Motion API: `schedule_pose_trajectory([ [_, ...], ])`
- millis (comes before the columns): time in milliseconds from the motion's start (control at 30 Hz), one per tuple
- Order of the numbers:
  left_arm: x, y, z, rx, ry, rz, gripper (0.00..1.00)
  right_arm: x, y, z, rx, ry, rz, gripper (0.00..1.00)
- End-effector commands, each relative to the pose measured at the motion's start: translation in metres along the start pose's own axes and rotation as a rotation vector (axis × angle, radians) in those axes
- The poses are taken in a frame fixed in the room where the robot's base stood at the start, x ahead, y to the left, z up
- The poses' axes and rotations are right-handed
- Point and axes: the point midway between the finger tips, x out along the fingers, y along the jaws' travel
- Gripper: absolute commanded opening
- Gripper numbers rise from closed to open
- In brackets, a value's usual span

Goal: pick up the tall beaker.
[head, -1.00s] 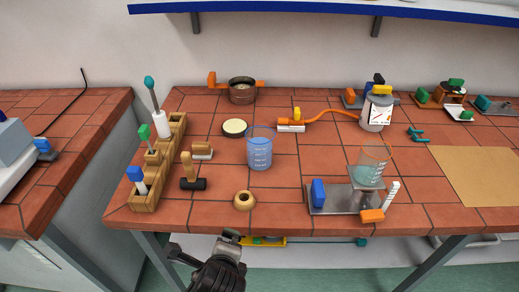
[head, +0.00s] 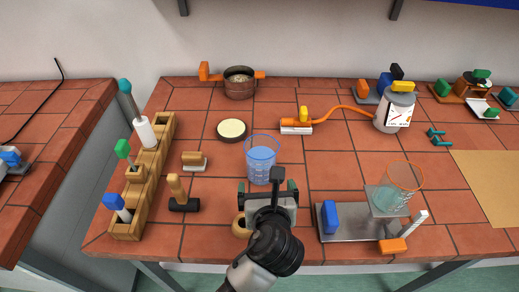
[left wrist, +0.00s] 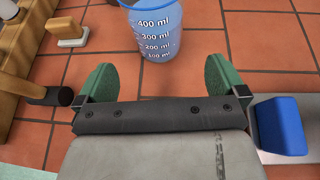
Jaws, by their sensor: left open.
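A clear beaker with a blue rim and blue tint (head: 261,162) stands upright on the tiled bench. It also shows at the top of the left wrist view (left wrist: 155,32), with white ml marks and its upper part cut off. A second beaker with an orange rim (head: 398,188) stands on a grey plate stand to the right. My left gripper (head: 267,187) is open just in front of the blue-rimmed beaker. Its green-padded fingers (left wrist: 160,80) are spread apart, with nothing between them. The beaker lies beyond the fingertips. My right gripper is not in view.
The stand (head: 336,236) with a blue block is right of my left gripper. A wooden ring (head: 238,227) is partly hidden behind my gripper. A wooden rack (head: 128,228) and a mallet (head: 180,194) are left. A round pale-topped dish (head: 232,130) is behind the beaker.

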Motion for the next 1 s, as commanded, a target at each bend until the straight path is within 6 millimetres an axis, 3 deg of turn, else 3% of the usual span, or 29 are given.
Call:
schedule_pose_trajectory([
  [200, 0.035, 0.0, 0.001, 0.0, -0.001, 0.002, 1.0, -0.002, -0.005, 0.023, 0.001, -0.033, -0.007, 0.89],
  [367, 0.05, 0.001, 0.001, -0.002, 0.001, 0.001, 1.0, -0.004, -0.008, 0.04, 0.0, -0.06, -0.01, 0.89],
  [800, 0.101, 0.004, 0.009, -0.001, 0.002, 0.001, 1.0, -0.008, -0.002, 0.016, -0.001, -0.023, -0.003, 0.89],
  [1000, 0.104, 0.004, 0.009, -0.003, 0.002, 0.0, 1.0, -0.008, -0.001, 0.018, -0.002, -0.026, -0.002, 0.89],
])
